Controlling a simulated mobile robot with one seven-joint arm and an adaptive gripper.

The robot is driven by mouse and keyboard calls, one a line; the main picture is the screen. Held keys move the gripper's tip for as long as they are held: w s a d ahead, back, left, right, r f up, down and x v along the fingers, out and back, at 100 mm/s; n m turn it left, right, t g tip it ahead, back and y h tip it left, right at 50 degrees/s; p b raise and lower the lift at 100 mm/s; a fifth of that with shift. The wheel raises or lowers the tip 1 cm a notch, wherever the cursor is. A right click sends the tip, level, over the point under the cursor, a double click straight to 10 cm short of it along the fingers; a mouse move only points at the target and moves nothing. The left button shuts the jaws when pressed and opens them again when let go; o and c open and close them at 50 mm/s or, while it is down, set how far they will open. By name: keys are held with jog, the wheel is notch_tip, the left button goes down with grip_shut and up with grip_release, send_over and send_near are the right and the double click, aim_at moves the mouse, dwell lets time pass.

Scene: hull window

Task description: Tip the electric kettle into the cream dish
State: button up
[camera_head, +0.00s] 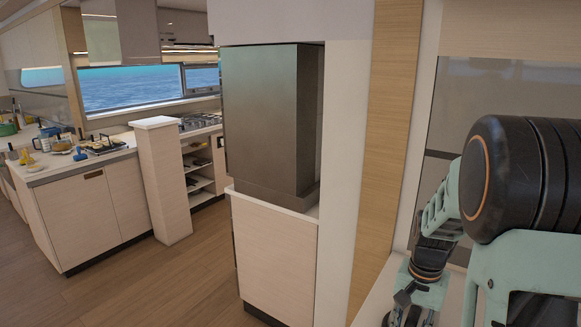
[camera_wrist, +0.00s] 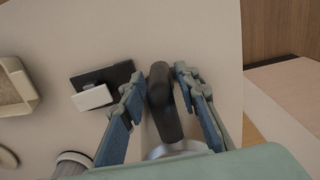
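In the wrist view, a dark, elongated handle (camera_wrist: 162,103) stands between the two fingers of my gripper (camera_wrist: 158,78). Below it shows a bit of a shiny metallic rounded body (camera_wrist: 178,149), which looks like the electric kettle; most of it is hidden by my gripper. The fingers are apart on either side of the handle, with a small gap visible at the left finger. A beige, angular dish-like thing (camera_wrist: 14,90) lies at the left edge, partly cut off; it may be the cream dish. In the head view neither kettle nor dish can be made out.
In the wrist view, a black flat item with a white block (camera_wrist: 92,96) lies left of the fingers, and a ribbed round thing (camera_wrist: 72,163) sits lower left. The pale top (camera_wrist: 215,45) is bare at right. A dark cabinet box (camera_head: 265,120) stands in the head view.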

aim_at(412, 320)
grip_shut()
jog(key=shift+w+r, duration=0.1)
jog(key=shift+r, duration=0.05)
jog(key=shift+r+p, duration=0.6)
jog(key=shift+r, duration=0.45)
jog(key=shift+r+p, duration=0.4)
jog(key=shift+p, duration=0.15)
jog(key=shift+r+p, duration=1.75)
jog(key=shift+r, duration=1.25)
